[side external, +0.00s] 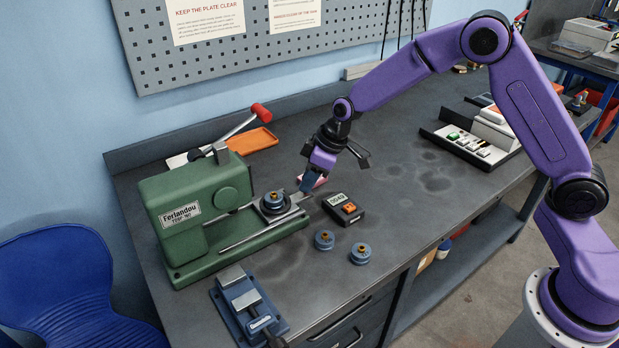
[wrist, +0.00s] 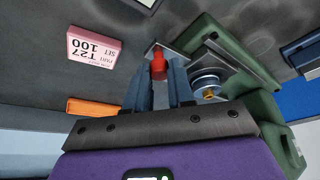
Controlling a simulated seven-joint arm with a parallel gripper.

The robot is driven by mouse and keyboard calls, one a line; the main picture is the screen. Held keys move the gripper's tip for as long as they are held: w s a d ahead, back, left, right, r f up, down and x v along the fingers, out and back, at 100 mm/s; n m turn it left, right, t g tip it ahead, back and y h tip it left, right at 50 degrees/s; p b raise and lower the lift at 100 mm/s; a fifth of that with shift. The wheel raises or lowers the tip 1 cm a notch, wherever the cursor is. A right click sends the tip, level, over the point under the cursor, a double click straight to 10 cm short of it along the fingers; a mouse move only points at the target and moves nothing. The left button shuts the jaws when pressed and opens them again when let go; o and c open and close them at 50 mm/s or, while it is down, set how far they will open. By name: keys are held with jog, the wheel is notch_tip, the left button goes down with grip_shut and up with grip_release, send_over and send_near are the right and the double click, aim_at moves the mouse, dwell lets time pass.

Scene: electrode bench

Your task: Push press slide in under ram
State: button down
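The green press (side external: 200,215) stands at the left of the bench. Its slide (side external: 290,213) sticks out toward the right on the rails and carries a blue round piece with a brass top (side external: 273,201), outside the press body. The piece also shows in the wrist view (wrist: 206,82). My gripper (side external: 306,186) is at the slide's outer end. In the wrist view, a red knob (wrist: 158,67) sits between my fingertips (wrist: 159,72), beside the slide's metal plate. The fingers are close together and seem to touch it on both sides. In the side view my gripper hides the knob.
A pink box (wrist: 93,48) lies close behind my gripper. A small black meter (side external: 344,209) and two loose blue pieces (side external: 324,240) (side external: 361,253) are in front. A blue vise (side external: 246,302) stands near the front edge; an orange tray (side external: 252,139) lies behind. The bench's right middle is clear.

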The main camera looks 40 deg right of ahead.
aim_at(267, 200)
jog(key=a, duration=1)
jog(key=shift+a, duration=0.3)
jog(key=c, duration=1)
grip_release()
jog(key=shift+a, duration=0.1)
jog(key=shift+d+r, duration=0.15)
jog(key=shift+d, duration=0.05)
jog(key=shift+s+d+r, duration=0.1)
jog(key=shift+r, duration=0.15)
jog(key=v, duration=1.6)
jog(key=shift+s+r, duration=0.1)
jog(key=shift+r, duration=0.15)
